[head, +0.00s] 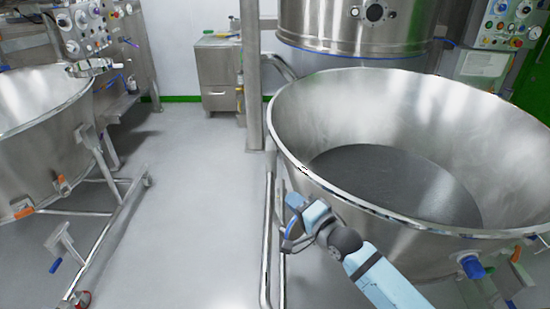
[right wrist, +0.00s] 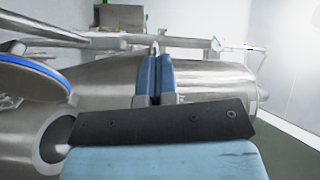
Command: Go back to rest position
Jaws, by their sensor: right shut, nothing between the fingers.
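My right gripper (head: 289,243) is in the head view, at the near left side of a large steel bowl (head: 300,160). Its blue arm comes in from the bottom right, in front of the bowl's outer wall. In the right wrist view the two blue fingers (right wrist: 155,80) are pressed together with nothing between them. Whether the gripper touches the bowl or its frame, I cannot tell. My left gripper is in neither view.
The big bowl holds a dark grey level surface (head: 395,182). A second steel bowl (head: 45,130) on a wheeled frame stands at the left. A steel post (head: 251,75) and a cabinet (head: 217,70) are behind. Grey floor (head: 185,200) between the bowls is clear.

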